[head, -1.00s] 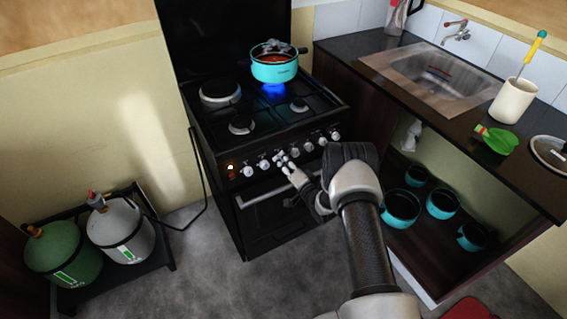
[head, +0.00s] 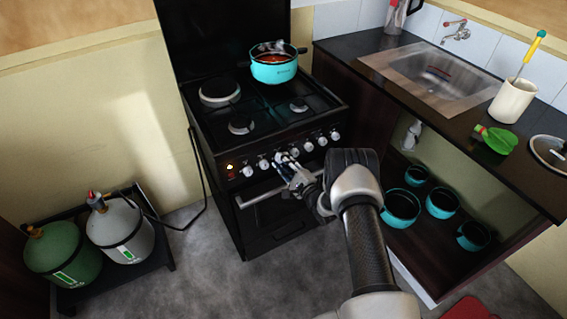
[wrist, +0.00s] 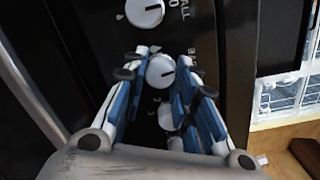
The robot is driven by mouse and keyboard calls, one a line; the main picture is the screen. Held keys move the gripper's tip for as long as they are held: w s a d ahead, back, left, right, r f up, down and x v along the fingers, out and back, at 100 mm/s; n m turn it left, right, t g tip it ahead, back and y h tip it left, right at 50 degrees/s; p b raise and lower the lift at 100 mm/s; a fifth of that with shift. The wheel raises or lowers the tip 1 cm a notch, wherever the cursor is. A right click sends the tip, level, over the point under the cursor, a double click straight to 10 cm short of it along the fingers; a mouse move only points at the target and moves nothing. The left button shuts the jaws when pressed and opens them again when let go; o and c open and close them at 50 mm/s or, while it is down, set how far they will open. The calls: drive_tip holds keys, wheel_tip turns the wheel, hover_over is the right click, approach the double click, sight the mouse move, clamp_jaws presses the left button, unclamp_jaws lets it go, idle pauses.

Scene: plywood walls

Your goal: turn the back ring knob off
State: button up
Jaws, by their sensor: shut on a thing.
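The stove (head: 262,130) has a row of round white knobs along its front. My gripper (head: 281,161) is at the middle of that row. In the wrist view its two blue-sided fingers (wrist: 158,80) are closed on both sides of one white knob (wrist: 160,71), with a dark pointer line on its face. Part of a label beginning with B shows beside this knob. A turquoise pot (head: 274,68) with red contents and some steam sits on the back right burner. No flame shows under it. The small orange light (head: 230,166) on the panel is lit.
An oven handle (head: 262,196) runs just below the knobs. Neighbouring knobs (wrist: 145,12) are close to my fingers. The counter with a sink (head: 432,72) is on the right, with turquoise pots (head: 401,207) below. Gas bottles (head: 120,230) stand at left.

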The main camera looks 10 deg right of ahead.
drive_tip(key=shift+m, duration=0.9)
drive_tip(key=o, duration=1.1)
drive_tip(key=v, duration=1.2)
drive_tip(key=shift+d, duration=0.1)
